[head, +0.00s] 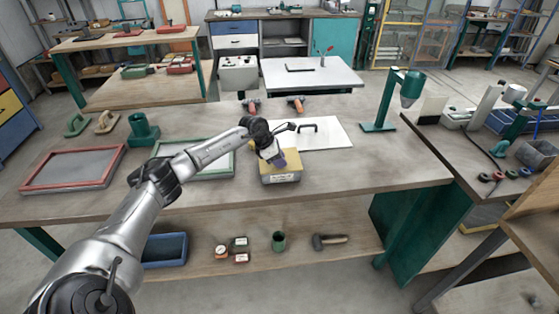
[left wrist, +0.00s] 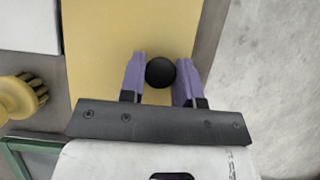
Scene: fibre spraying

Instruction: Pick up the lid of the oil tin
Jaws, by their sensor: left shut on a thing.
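The oil tin (head: 282,180) is a small box with a pale label, near the front edge of the middle bench. Its flat yellow lid (head: 294,166) shows large in the left wrist view (left wrist: 105,45), with a round black knob (left wrist: 160,72). My left gripper (head: 279,161) is above the lid, its purple fingers one on each side of the knob and shut on it. I cannot see a gap between lid and tin. In the left wrist view my gripper (left wrist: 160,82) hides part of the lid. My right gripper is not in view.
A white board with a black handle (head: 325,138) lies just behind the tin. A red-framed screen (head: 72,170) and a green-framed screen (head: 212,165) lie to the left. A green stand (head: 380,125) rises at the right. The bench front right of the tin is clear.

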